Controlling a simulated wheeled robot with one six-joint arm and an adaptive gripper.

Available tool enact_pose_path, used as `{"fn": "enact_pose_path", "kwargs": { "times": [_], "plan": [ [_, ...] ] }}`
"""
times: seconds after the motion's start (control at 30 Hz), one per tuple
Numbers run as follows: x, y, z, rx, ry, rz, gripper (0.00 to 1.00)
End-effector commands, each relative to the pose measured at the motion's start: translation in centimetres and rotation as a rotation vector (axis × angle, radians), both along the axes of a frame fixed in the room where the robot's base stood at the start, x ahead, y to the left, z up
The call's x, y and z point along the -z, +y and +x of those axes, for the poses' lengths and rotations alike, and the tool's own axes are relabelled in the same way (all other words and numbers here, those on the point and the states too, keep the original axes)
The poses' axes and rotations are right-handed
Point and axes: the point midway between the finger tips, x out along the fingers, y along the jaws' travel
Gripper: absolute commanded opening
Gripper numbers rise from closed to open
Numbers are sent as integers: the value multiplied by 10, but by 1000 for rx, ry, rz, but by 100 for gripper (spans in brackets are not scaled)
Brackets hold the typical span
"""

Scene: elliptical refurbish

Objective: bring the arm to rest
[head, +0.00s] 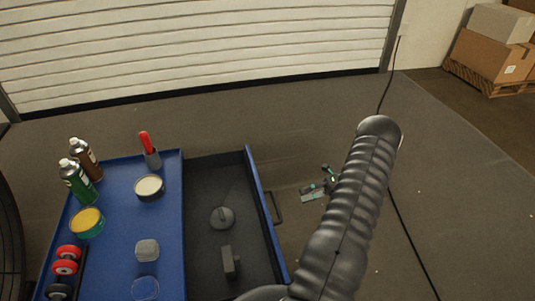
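I cannot make out my gripper in the head view, and its fingers do not show. A large black ribbed grip (350,205) with a rounded top rises from the bottom edge in the right half, close to the camera. It hides part of the floor behind it. A small teal and dark object (318,186) shows low beside the grip's left edge; it is too small and partly covered to tell what it is.
A blue cart (165,215) stands at lower left, holding spray cans (77,183), tins (150,187) and red wheels (67,259). Its drawer (255,180) is pulled out, with dark parts inside. A cable (408,220) crosses the floor. Boxes (490,55) stand far right.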

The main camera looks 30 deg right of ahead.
Motion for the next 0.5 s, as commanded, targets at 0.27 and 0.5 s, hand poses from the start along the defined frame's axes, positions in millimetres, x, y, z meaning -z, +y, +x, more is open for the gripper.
{"fn": "enact_pose_path", "kwargs": {
  "times": [0.27, 0.5],
  "plan": [
    [0, 0, 0, -6, -25, -9, 39],
    [17, -1, -4, -77, -242, -165, 39]
  ]
}}
